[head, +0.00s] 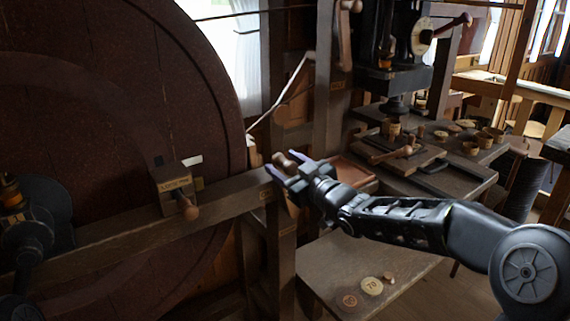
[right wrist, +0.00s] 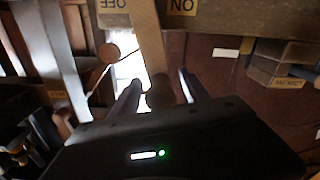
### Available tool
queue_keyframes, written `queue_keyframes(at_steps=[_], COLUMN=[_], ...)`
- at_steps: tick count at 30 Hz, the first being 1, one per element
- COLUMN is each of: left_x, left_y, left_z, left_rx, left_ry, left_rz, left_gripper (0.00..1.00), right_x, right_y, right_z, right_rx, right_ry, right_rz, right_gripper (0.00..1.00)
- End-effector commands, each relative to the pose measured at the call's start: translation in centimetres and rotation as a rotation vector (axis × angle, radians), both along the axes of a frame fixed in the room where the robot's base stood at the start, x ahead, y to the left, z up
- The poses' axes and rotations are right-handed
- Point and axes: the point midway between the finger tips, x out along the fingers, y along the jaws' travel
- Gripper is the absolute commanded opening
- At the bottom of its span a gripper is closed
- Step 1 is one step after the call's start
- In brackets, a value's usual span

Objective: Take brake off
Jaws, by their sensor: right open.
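My right gripper (head: 277,170) is at the big wheel's wooden frame, its fingertips pointing left. A brown wooden knob (head: 286,160) shows at its fingers. In the right wrist view the gripper (right wrist: 160,90) is open, with a dark round knob (right wrist: 159,92) between its two fingers and a light wooden lever (right wrist: 148,40) behind it. Whether the fingers touch the knob cannot be told. An OFF label (right wrist: 113,4) and an ON label (right wrist: 182,6) appear upside down on either side of the lever. I cannot make out my left gripper.
A large dark wheel (head: 120,90) fills the left. A labelled wooden block (head: 176,183) with a knobbed handle (head: 188,209) sits on the horizontal beam (head: 235,198). A bench (head: 365,255) with small discs lies below my right arm. A workbench (head: 455,180) with cups stands behind.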

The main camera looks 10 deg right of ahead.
Motion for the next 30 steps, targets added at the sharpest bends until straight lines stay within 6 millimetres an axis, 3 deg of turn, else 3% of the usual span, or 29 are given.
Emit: queue_keyframes(at_steps=[6, 25, 30], left_x=[0.00, 0.00, 0.00], left_y=[0.01, 0.01, 0.01], left_z=[-0.01, -0.01, -0.01], left_rx=[0.000, 0.000, 0.000], left_ry=[0.000, 0.000, 0.000], left_rz=[0.000, 0.000, 0.000], left_gripper=[0.53, 0.53, 0.53], right_x=[-0.01, -0.04, -0.04], right_y=[0.01, -0.01, -0.01], right_z=[0.02, 0.02, 0.01], right_rx=[0.000, 0.000, 0.000], right_ry=[0.000, 0.000, 0.000], right_rz=[0.000, 0.000, 0.000], right_gripper=[0.52, 0.00, 0.00])
